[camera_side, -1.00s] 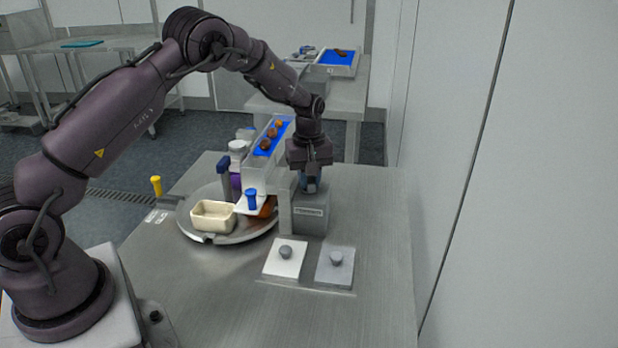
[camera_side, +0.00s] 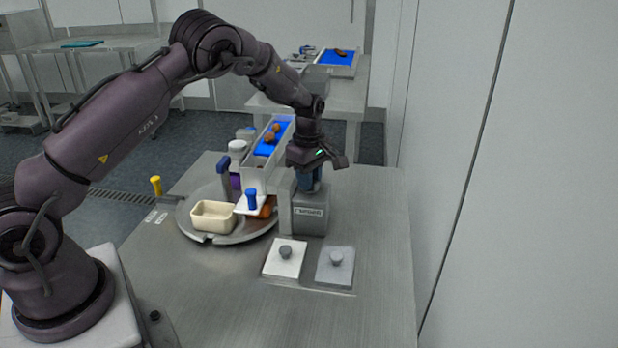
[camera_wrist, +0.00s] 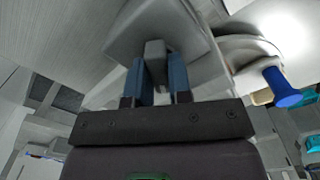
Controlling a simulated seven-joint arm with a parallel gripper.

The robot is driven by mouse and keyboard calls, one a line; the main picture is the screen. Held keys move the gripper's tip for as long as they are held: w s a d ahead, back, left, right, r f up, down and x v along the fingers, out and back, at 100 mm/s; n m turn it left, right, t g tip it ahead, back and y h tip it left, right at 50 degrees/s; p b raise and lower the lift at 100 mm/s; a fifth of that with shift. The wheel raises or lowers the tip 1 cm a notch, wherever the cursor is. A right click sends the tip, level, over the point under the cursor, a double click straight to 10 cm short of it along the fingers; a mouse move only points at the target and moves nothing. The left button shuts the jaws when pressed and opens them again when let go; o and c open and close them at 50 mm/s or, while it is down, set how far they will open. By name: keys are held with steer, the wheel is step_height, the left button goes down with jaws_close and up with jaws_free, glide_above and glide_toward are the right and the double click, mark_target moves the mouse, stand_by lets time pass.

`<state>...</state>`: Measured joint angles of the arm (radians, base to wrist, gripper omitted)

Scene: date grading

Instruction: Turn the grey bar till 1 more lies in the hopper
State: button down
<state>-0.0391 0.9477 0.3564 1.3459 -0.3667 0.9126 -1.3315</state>
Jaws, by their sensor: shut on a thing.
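The grey bar (camera_wrist: 156,62) stands between my two blue fingers in the wrist view, on top of a grey box (camera_side: 309,214). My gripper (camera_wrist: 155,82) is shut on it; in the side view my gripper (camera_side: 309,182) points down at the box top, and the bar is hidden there. Two brown dates, a nearer one (camera_side: 270,138) and a farther one (camera_side: 276,127), lie on the blue bed of a sloping metal trough (camera_side: 256,176) left of the box. An orange-brown shape (camera_side: 266,208) shows below the trough's low end. I cannot tell which part is the hopper.
A round metal turntable (camera_side: 190,224) carries a cream tub (camera_side: 213,218). A blue-topped knob (camera_side: 252,198) stands beside the trough's low end. Two plates with round knobs, one white (camera_side: 274,266) and one grey (camera_side: 325,275), lie in front. The table's right side is clear.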

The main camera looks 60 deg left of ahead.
steer(key=shift+r, duration=0.1)
steer(key=c, duration=1.3)
jaws_free()
step_height(320, 180, up, 13)
steer(key=shift+f, duration=0.1)
